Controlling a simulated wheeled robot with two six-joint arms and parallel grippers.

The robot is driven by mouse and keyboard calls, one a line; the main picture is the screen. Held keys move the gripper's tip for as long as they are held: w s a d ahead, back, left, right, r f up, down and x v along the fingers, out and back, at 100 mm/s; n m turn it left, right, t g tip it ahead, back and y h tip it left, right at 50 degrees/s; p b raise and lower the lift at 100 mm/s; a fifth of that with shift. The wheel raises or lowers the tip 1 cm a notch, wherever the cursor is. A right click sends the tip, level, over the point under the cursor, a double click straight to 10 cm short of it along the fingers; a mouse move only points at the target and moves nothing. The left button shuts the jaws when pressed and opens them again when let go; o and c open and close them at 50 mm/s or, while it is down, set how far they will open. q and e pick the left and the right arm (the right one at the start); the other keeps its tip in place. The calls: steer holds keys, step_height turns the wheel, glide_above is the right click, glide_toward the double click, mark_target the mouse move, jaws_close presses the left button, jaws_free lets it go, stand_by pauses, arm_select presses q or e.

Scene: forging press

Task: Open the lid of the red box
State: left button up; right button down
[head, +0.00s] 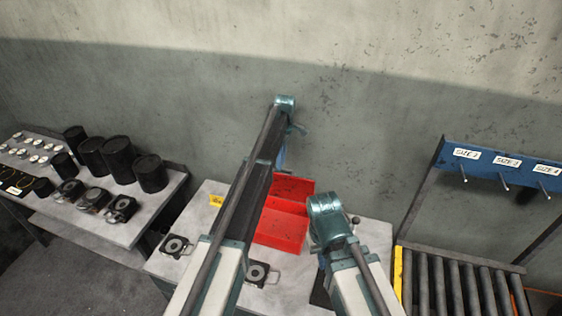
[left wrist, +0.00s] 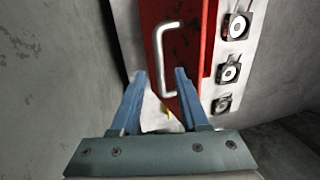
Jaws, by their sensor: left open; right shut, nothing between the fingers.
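The red box (head: 279,228) stands on the grey table, partly hidden behind my left arm. Its lid (head: 293,187) looks raised at the back, toward the wall. In the left wrist view the lid (left wrist: 178,65) shows a silver handle (left wrist: 160,58) on its face. My left gripper (head: 283,153) is at the far side of the lid; in its wrist view the open fingers (left wrist: 161,80) lie just below and beside the handle, with nothing held. My right gripper (head: 320,260) is low at the right of the box, mostly hidden by its own arm, shut and empty.
Black dies with handles (head: 175,246) lie on the table beside the box. A side table (head: 130,229) with black cylinders stands at left. A roller conveyor (head: 455,285) and a blue hook rack (head: 500,165) are at right. The wall (head: 360,130) is close behind.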

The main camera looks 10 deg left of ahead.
arm_select(q)
step_height(320, 180, up, 9)
steer(key=w+p, duration=0.1)
steer(key=p, duration=0.7)
steer(key=shift+w+d, duration=0.2)
steer(key=shift+w, duration=0.2)
arm_select(e)
step_height(320, 180, up, 9)
arm_select(q)
steer(key=shift+s, duration=0.1)
